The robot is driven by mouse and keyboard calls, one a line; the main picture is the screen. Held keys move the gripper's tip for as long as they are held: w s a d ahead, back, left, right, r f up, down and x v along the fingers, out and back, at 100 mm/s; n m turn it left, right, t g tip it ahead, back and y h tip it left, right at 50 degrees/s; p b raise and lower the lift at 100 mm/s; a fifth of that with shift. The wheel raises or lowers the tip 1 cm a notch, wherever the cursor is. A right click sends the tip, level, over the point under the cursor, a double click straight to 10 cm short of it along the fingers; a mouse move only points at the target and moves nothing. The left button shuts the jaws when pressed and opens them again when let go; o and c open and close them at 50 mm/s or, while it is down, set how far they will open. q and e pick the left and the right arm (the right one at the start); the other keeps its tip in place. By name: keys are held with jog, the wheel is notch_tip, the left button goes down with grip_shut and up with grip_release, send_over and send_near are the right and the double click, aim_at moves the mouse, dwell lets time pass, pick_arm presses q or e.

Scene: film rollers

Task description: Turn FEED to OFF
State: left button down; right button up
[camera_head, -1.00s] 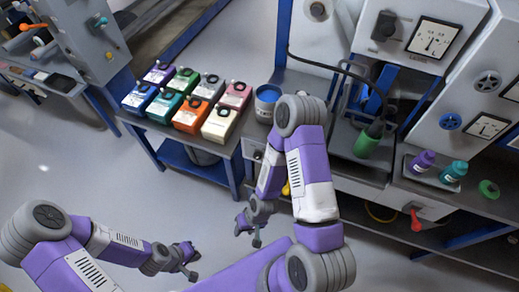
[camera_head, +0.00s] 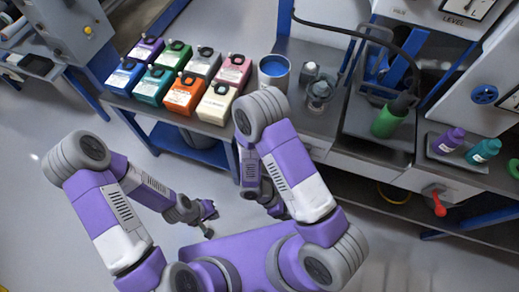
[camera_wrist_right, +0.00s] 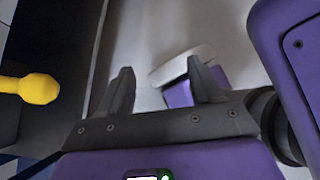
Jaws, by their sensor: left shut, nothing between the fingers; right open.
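No FEED label is readable in either view, so I cannot tell which control it is. A red-tipped handle (camera_head: 440,206) sticks out from the front below the bench at the right. A yellow knob (camera_wrist_right: 30,88) shows at the left of the right wrist view, beside my right gripper and apart from it. My right gripper (camera_wrist_right: 165,85) is open and empty; in the head view my right arm hides it. My left gripper (camera_head: 207,220) is shut and empty, low over the floor, away from the bench.
A tub of blue ink (camera_head: 273,72), glass jars (camera_head: 318,92) and a green-handled tool (camera_head: 387,124) are on the bench. Purple (camera_head: 449,140) and teal (camera_head: 484,151) bottles stand right.

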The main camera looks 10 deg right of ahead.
jog(key=w+d+n+t+h+b, duration=0.1)
jog(key=w+n+t+h+b, duration=0.2)
jog(key=w+n+t+h, duration=0.5)
jog(key=w+a+r+n+t+y+b, duration=0.35)
jog(key=w+a+n+t+y, duration=0.25)
jog(key=w+a+n+t, duration=0.5)
pick_arm(q)
notch_tip(320, 180, down, 10)
jog(key=b, duration=0.1)
jog(key=shift+r+b, duration=0.2)
jog(key=shift+b, duration=0.15)
pick_arm(e)
jog(key=w+d+m, duration=0.3)
jog(key=w+d, duration=0.2)
jog(key=w, duration=0.2)
jog(key=shift+w+d+f+t, duration=0.2)
jog(key=shift+w+t, duration=0.2)
pick_arm(q)
jog(key=shift+a, duration=0.1)
pick_arm(e)
jog(key=c, duration=1.1)
jog(key=shift+o, duration=0.2)
